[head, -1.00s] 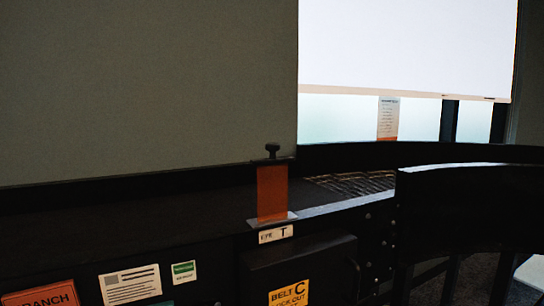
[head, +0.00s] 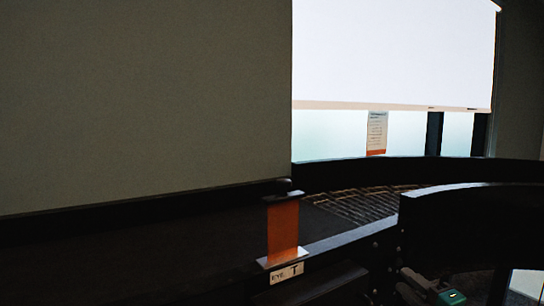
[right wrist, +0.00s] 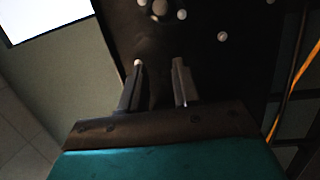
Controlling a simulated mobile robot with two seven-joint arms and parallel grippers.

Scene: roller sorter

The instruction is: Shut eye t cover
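The eye T cover shows in the head view as an upright orange panel (head: 283,232) with a dark knob (head: 285,185) at its top and a pale metal plate at its foot. An EYE T label (head: 287,273) sits just below it on the rail. I cannot tell how far the cover stands open. My right gripper (head: 408,279) is low at the right in the head view, right of the cover and apart from it. In the right wrist view its two fingers (right wrist: 158,66) are apart with nothing between them. My left gripper is not in view.
A curved black guard (head: 470,225) stands right of the cover, above my right gripper. The roller bed (head: 360,205) lies behind the rail. In the right wrist view a dark panel with bolts (right wrist: 205,40) lies beyond the fingertips. A large grey panel (head: 140,100) fills the upper left.

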